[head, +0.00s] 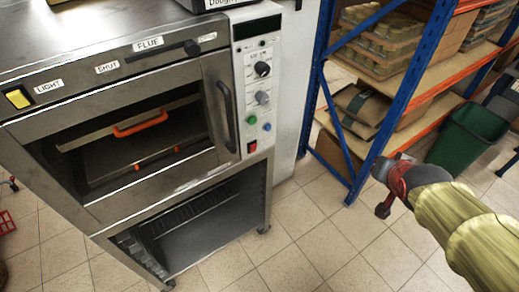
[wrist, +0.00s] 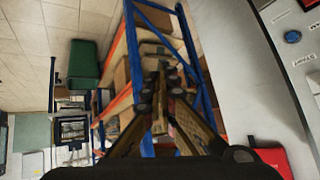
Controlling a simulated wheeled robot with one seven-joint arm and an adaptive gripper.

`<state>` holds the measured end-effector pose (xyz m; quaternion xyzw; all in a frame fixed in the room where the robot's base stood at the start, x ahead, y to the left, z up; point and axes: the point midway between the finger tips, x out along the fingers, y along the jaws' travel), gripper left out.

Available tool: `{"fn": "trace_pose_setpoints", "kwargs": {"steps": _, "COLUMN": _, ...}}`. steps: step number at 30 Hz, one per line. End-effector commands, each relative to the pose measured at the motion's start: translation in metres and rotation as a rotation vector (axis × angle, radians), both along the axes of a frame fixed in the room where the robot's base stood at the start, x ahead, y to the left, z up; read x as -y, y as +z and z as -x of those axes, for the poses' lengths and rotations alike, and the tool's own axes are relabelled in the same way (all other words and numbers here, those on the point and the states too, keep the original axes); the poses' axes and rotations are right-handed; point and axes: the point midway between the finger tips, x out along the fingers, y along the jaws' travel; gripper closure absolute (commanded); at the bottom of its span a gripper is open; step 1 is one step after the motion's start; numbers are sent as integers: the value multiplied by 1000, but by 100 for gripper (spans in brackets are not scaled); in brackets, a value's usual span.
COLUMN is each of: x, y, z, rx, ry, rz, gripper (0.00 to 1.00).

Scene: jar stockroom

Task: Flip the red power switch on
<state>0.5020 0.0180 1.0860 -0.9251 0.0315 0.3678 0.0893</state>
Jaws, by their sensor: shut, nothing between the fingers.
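The red power switch (head: 251,147) is a small red rocker at the bottom of the oven's pale control panel (head: 241,84). Its on or off position is too small to tell. In the wrist view a red part, seemingly the switch (wrist: 273,159), shows at the lower right, partly cut off by the dark gripper body. My gripper (wrist: 160,85) is shut and empty, its fingers meeting in front of the blurred shelf. In the head view my arm comes in from the right, its end well right of the switch and apart from the panel.
The steel oven (head: 146,133) has a door handle (head: 227,116) left of the panel. Green and blue buttons sit just above the switch. A blue and orange shelf rack (head: 375,150) with boxes and a green bin (head: 466,135) stand at right. Tiled floor (head: 315,240) lies open between.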

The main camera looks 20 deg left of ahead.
Motion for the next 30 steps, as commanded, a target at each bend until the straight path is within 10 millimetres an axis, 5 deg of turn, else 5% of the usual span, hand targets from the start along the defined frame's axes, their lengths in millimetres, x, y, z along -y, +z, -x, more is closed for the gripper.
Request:
{"fn": "trace_pose_setpoints", "kwargs": {"steps": 3, "x": -30, "y": -24, "z": -62, "rx": 98, "ry": 10, "rz": -101, "gripper": 100}}
{"fn": "trace_pose_setpoints", "kwargs": {"steps": 6, "x": -62, "y": -46, "z": -101, "rx": 178, "ry": 35, "rz": -219, "gripper": 100}}
{"fn": "trace_pose_setpoints", "kwargs": {"steps": 12, "x": -139, "y": -99, "z": -137, "rx": 277, "ry": 116, "rz": -533, "gripper": 100}}
{"fn": "trace_pose_setpoints", "kwargs": {"steps": 17, "x": -197, "y": -143, "z": -120, "rx": 281, "ry": 189, "rz": -851, "gripper": 100}}
{"fn": "trace_pose_setpoints", "kwargs": {"steps": 21, "x": -232, "y": -171, "z": -82, "rx": 241, "ry": 237, "rz": -1142, "gripper": 100}}
{"fn": "trace_pose_setpoints", "kwargs": {"steps": 30, "x": -251, "y": -190, "z": -14, "rx": 145, "ry": 272, "rz": -1527, "gripper": 100}}
